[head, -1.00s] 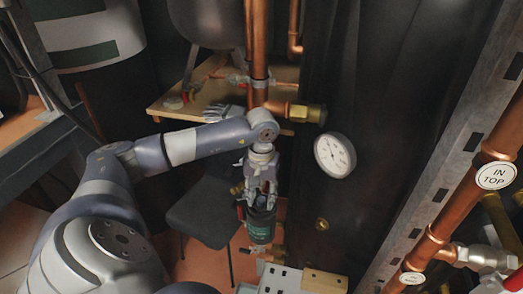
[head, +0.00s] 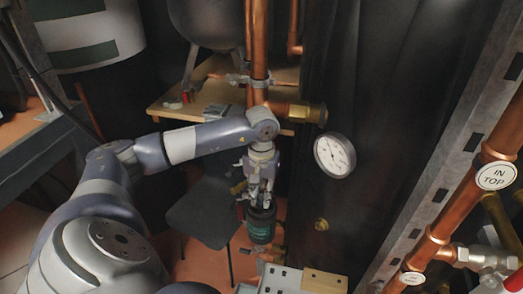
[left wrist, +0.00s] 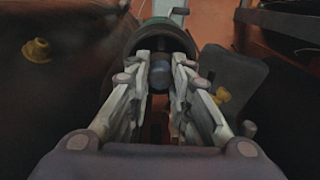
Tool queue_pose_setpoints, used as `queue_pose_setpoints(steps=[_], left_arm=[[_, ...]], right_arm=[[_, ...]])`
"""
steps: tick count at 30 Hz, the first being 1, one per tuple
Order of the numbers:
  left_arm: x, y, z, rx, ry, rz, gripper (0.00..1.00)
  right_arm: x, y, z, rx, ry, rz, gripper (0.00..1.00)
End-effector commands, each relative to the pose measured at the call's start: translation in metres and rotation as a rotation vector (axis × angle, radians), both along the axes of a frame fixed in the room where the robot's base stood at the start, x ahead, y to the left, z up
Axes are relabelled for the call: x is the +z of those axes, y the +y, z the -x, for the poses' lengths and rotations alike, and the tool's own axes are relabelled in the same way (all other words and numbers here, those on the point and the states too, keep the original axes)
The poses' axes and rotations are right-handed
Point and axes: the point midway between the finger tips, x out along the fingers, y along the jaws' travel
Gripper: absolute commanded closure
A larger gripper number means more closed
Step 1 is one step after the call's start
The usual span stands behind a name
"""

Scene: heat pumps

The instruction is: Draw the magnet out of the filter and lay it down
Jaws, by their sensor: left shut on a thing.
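The filter (head: 262,226) is a dark upright canister with a green label, low on the pipework in the head view. In the left wrist view its dark round body (left wrist: 125,48) shows beyond the fingers. My left gripper (head: 260,203) points down at the filter's top. In the left wrist view my left gripper (left wrist: 160,78) is shut on a small blue-grey round knob, which looks like the magnet's top (left wrist: 160,73). The rest of the magnet is hidden, and I cannot tell how deep it sits in the filter. My right gripper is not in view.
A copper pipe (head: 259,50) with a brass fitting (head: 308,113) rises behind my left gripper. A round gauge (head: 335,155) is to the right. A dark chair (head: 208,212) stands at the left, and a perforated metal plate (head: 281,280) lies below. A wooden shelf (head: 165,108) is behind.

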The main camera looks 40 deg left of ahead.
Motion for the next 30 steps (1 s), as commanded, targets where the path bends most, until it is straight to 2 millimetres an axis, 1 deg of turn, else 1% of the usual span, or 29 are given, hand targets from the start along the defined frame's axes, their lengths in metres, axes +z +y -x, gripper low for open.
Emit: queue_pose_setpoints(steps=[1, 17, 30], left_arm=[[0.005, 0.0, 0.0, 0.0, -0.001, 0.0, 1.0], [0.031, 0.0, 0.0, 0.0, -0.001, 0.0, 1.0], [0.034, 0.0, 0.0, 0.0, -0.001, 0.0, 1.0]], right_arm=[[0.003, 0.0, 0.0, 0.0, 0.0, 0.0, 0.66], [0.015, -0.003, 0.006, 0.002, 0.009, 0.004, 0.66], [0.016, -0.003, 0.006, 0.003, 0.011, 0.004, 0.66]])
